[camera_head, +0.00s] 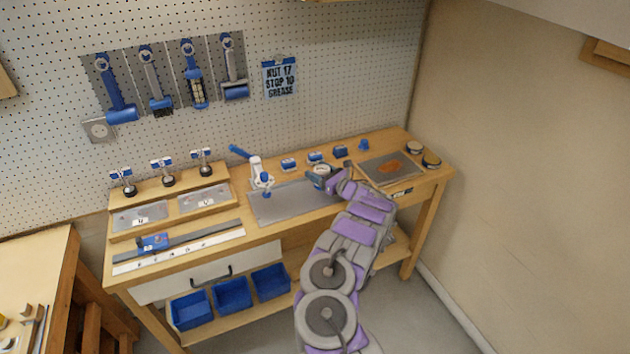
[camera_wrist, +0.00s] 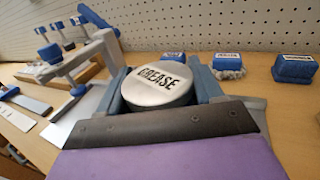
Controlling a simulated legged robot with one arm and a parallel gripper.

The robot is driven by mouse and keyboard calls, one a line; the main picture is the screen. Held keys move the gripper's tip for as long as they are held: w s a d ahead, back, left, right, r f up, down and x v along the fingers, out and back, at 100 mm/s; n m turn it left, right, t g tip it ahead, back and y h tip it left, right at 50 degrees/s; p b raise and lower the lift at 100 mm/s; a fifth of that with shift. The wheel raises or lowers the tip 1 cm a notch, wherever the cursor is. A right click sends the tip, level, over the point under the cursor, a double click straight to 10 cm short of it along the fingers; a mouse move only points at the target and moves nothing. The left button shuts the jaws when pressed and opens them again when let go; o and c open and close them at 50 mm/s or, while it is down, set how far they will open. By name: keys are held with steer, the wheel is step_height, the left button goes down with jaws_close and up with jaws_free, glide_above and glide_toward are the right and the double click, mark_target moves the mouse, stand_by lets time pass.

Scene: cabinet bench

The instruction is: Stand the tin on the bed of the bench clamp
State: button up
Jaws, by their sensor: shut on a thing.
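The tin (camera_wrist: 158,84), a round one with a silver lid marked GREASE, sits upright between the blue fingers of my gripper (camera_wrist: 165,88), which is shut on it. In the head view the tin (camera_head: 321,169) and my gripper (camera_head: 323,179) are near the back right of the grey plate. The bench clamp (camera_head: 256,171) is white with a blue lever and a blue-tipped spindle, left of my gripper. It also shows at the left in the wrist view (camera_wrist: 104,48). The grey plate (camera_head: 290,207) lies under and beside the clamp. The tin's underside is hidden.
Several blue-topped brushes or blocks (camera_head: 288,164) stand along the bench behind the plate. A wooden rack with stamps (camera_head: 168,180) is at the left. The plate's front is clear.

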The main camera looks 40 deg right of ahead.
steer(key=shift+w+d+f, duration=0.1)
steer(key=shift+w+d, duration=0.1)
steer(key=shift+w, duration=0.4)
steer(key=shift+w+a, duration=0.3)
steer(key=shift+a, duration=0.3)
steer(key=shift+s+a+f+b, duration=0.1)
steer(key=shift+a+f+b, duration=0.05)
steer(key=shift+f+b, duration=0.4)
steer(key=shift+a+f+b, duration=0.15)
steer(key=shift+f+b, duration=0.2)
steer(key=shift+f, duration=0.65)
steer(key=shift+d, duration=0.5)
steer(key=o, duration=0.8)
steer(key=shift+d+f, duration=0.1)
steer(key=shift+d, duration=0.15)
steer(key=o, duration=0.3)
steer(key=shift+a, duration=0.2)
steer(key=shift+o, duration=0.6)
steer(key=shift+a, duration=0.4)
